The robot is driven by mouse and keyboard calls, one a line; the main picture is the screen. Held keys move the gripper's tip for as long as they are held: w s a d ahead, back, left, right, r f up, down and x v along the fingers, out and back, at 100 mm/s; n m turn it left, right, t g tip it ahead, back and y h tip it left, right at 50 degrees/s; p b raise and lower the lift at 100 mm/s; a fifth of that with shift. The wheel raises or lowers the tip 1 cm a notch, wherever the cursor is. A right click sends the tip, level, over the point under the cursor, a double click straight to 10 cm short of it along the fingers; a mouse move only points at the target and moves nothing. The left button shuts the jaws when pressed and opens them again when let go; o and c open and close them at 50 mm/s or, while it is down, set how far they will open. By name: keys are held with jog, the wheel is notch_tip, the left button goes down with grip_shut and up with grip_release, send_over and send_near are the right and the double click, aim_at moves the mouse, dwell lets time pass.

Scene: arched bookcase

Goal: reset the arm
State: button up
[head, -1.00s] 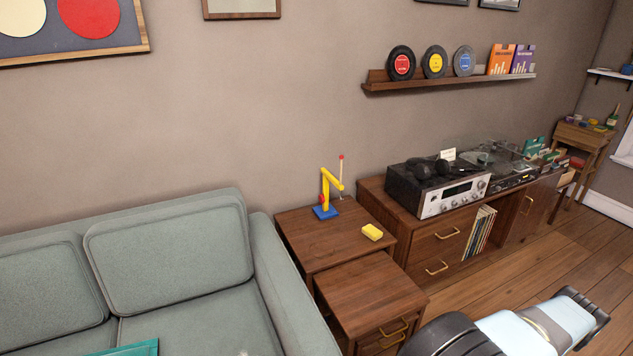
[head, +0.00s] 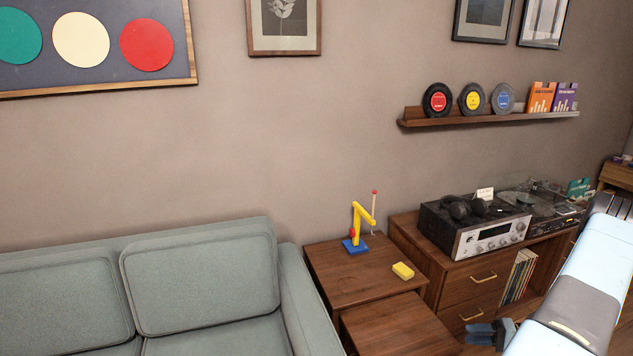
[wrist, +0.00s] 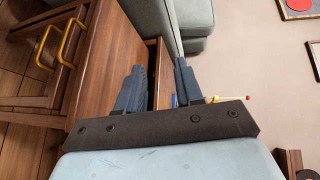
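My arm (head: 590,275), light blue and grey, reaches down from the right edge in the head view. My gripper (head: 492,334) is at its lower end, in front of the drawers of the low cabinet. In the wrist view my gripper (wrist: 160,78) has its two dark blue fingers apart, with nothing held between them. A yellow jointed figure (head: 360,221) with a blue base and a red-tipped stick stands on the back wooden side table (head: 340,283). A yellow block (head: 403,270) lies in front of it. In the wrist view the figure is mostly hidden behind my gripper.
A lower wooden table (head: 395,328) stands in front of the side table. A grey-green sofa (head: 200,285) is at left. The low cabinet (head: 470,285) carries a stereo receiver (head: 490,238) and headphones. A record shelf (head: 490,116) hangs on the wall above.

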jog(key=w+a+r+n+g+h, duration=0.1)
jog(key=a+r+g+h, duration=0.3)
jog(key=r, duration=0.8)
jog(key=w+a+r+n+h, duration=0.1)
jog(key=a+r+n+h, duration=0.1)
jog(key=a+r, duration=0.7)
jog(key=w+a+r+n+g+h, duration=0.1)
jog(key=a+r+g+h, duration=0.15)
jog(key=r, duration=1.15)
jog(key=s+a+r+t+h, duration=0.3)
jog(key=s+a+r, duration=0.4)
jog(key=s+r, duration=0.2)
jog(key=s+a+r+t+h, duration=0.3)
jog(key=s+a+r, duration=0.5)
jog(key=s, duration=0.3)
jog(key=shift+r+t, duration=0.45)
jog(key=shift+r, duration=0.15)
